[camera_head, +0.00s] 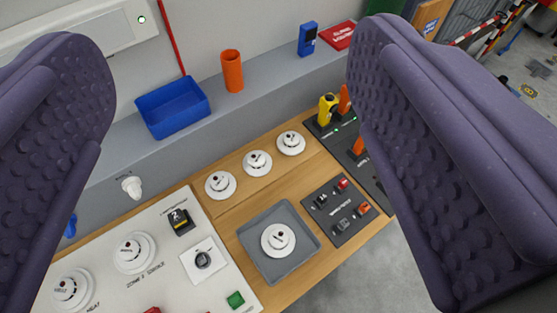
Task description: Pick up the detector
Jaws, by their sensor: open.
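A round white detector (278,240) sits in a grey square tray (247,243) on the wooden bench top. Three similar white detectors stand in a diagonal row behind it: left (220,185), middle (257,163) and right (291,143). Two more round white units, one (135,252) near the panel's middle and one (72,290) at its lower left, sit on the white panel (105,263). My gripper (230,95) is open and empty, its purple ridged fingers wide apart at left and right. The tray detector shows between the fingers and looks clear of both.
A blue bin (173,106), an orange cup (232,71) and a blue device (307,39) stand on the grey ledge. A dark board (340,208) with small modules lies right of the tray. Yellow and orange handhelds (328,109) are partly behind my right finger.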

